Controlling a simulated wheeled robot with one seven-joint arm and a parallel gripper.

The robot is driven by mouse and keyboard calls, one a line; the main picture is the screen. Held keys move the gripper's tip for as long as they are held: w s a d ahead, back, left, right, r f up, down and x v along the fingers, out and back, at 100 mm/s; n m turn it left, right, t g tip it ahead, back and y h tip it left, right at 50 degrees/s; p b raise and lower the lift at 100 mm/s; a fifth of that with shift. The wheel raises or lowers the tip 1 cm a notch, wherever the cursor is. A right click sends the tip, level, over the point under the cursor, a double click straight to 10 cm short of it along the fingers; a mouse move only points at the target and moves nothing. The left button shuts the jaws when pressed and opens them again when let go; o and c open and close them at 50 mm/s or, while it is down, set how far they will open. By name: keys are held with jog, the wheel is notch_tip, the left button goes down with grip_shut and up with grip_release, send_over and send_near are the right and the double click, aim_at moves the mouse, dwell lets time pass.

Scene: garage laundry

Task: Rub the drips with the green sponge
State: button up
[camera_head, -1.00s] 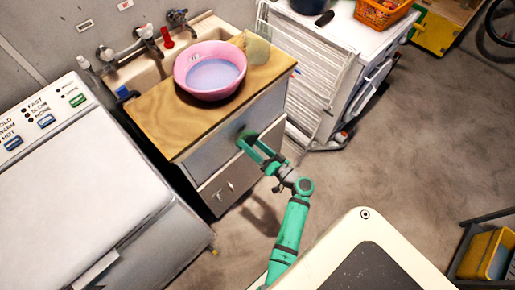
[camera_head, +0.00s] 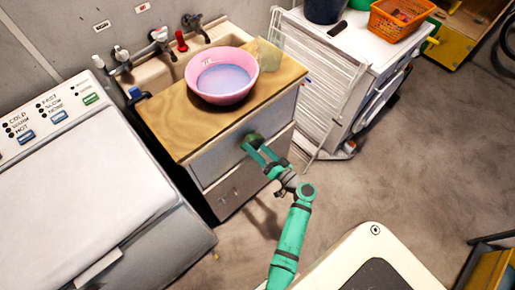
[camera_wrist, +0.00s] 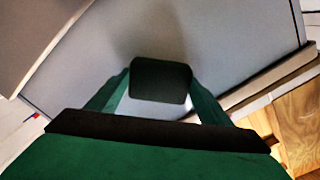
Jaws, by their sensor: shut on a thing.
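My gripper (camera_head: 258,147) is shut on the dark green sponge (camera_head: 252,138) at the upper grey front panel of the wooden-topped cabinet (camera_head: 190,130). In the wrist view the sponge (camera_wrist: 160,80) sits between the two green fingers, facing the pale grey panel (camera_wrist: 220,40). The sponge appears at or very close to the panel; I cannot tell if it touches. I cannot make out drips on the panel; the sponge and fingers hide part of it. Small pale marks (camera_head: 235,191) show on the lower panel, too faint to identify.
A pink bowl (camera_head: 242,92) of bluish liquid and a beige cup (camera_head: 269,54) stand on the cabinet top. A white washing machine (camera_head: 90,190) is at left, a white rack (camera_head: 315,75) at right. Open concrete floor (camera_head: 400,160) lies further right.

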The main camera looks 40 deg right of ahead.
aim_at(262, 140)
jog(key=shift+w, duration=1)
dwell(0.3)
jog(key=shift+w+d, duration=0.1)
jog(key=shift+d, duration=1.8)
jog(key=shift+w, duration=0.15)
jog(key=shift+a, duration=0.1)
